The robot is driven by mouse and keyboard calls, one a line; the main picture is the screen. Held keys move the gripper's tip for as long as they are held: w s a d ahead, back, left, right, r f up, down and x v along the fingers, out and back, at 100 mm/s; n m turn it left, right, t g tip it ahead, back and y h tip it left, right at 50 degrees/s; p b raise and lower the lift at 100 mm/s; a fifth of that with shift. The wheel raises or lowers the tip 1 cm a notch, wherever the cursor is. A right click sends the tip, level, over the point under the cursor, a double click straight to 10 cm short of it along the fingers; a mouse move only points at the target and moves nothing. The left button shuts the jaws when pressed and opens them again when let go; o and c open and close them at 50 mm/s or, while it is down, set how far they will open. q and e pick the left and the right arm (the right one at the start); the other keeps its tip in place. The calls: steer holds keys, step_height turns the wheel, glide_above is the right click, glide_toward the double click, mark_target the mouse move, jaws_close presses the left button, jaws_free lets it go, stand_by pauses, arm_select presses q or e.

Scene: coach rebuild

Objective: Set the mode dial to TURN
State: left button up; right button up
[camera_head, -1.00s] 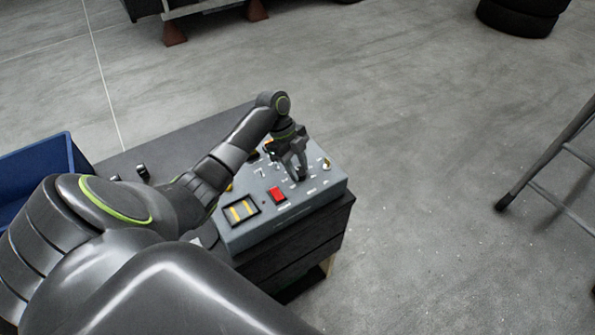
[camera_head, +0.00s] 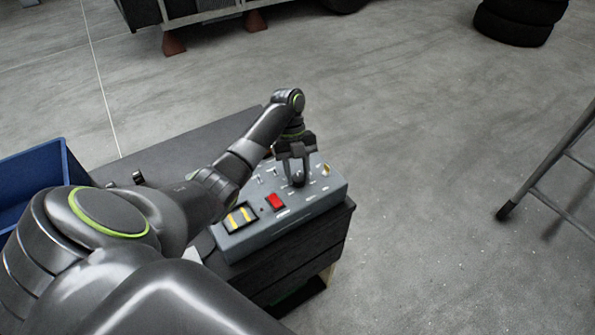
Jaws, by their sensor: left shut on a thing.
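The grey control box (camera_head: 285,222) sits on the dark cabinet top, below the centre of the head view. Its top carries a black dial (camera_head: 298,180), a red switch (camera_head: 275,202) and a yellow-striped panel (camera_head: 241,217). My left gripper (camera_head: 297,176) points down over the box and is shut on the dial. The fingers hide much of the dial, and the labels around it are too small to read. My right gripper is not in view.
The dark cabinet (camera_head: 300,250) bears the box near its right edge. A blue bin (camera_head: 35,180) stands at the left. A stepladder (camera_head: 550,160) stands at the right, and stacked tyres (camera_head: 515,25) are at the back right. The floor between is clear.

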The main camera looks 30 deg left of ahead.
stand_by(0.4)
arm_select(q)
steer(key=o, duration=1)
